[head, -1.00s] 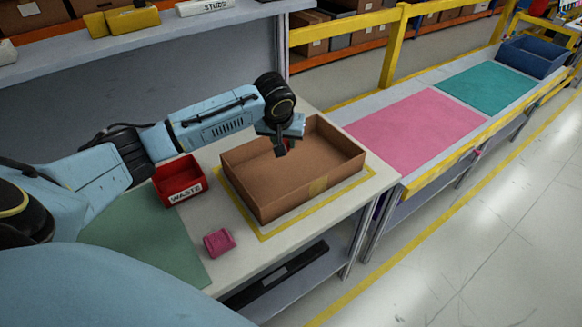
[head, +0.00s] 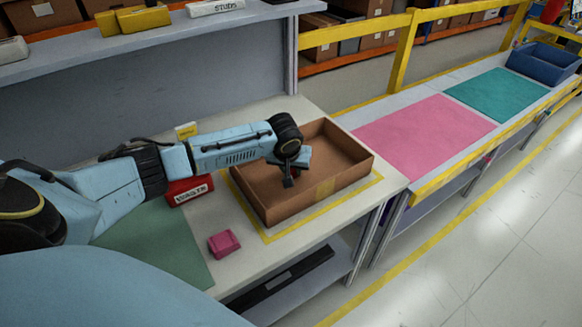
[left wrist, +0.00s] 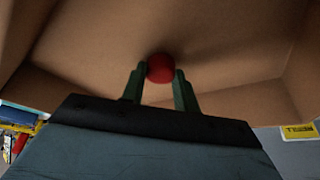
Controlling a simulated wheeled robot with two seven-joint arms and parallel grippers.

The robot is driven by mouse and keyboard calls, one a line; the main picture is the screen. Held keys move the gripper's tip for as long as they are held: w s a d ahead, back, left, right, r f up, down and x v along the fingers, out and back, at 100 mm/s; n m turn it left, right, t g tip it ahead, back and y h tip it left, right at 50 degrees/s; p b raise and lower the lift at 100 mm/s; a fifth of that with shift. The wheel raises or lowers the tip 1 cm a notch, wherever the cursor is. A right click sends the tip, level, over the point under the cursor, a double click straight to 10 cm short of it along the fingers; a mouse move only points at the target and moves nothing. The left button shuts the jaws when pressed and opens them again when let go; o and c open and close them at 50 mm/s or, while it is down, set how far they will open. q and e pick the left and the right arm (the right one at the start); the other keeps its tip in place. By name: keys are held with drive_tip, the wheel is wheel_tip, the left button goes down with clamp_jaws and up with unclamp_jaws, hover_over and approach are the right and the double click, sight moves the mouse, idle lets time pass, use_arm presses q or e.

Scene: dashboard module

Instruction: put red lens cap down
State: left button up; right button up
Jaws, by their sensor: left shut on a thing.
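The red lens cap (left wrist: 160,68) shows between my left gripper's green fingertips in the left wrist view. My left gripper (head: 289,183) is shut on it, inside the outline of the open cardboard box (head: 295,208). In the head view the cap is hidden by the gripper. The wrist view shows the box's brown inner floor and walls (left wrist: 80,92) around the fingers. I cannot tell whether the cap touches the floor. My right gripper is not in view.
A green mat (head: 165,250) is at left. A conveyor-like bench with a pink mat (head: 425,135) is at right.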

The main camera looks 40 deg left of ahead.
use_arm(q)
drive_tip(key=shift+f, duration=0.35)
drive_tip(key=o, duration=0.9)
drive_tip(key=shift+o, duration=0.2)
drive_tip(key=shift+r, duration=0.25)
drive_tip(key=p+v, duration=0.2)
drive_tip(key=v, duration=1)
drive_tip(key=shift+r, duration=0.2)
drive_tip(key=shift+f, duration=0.1)
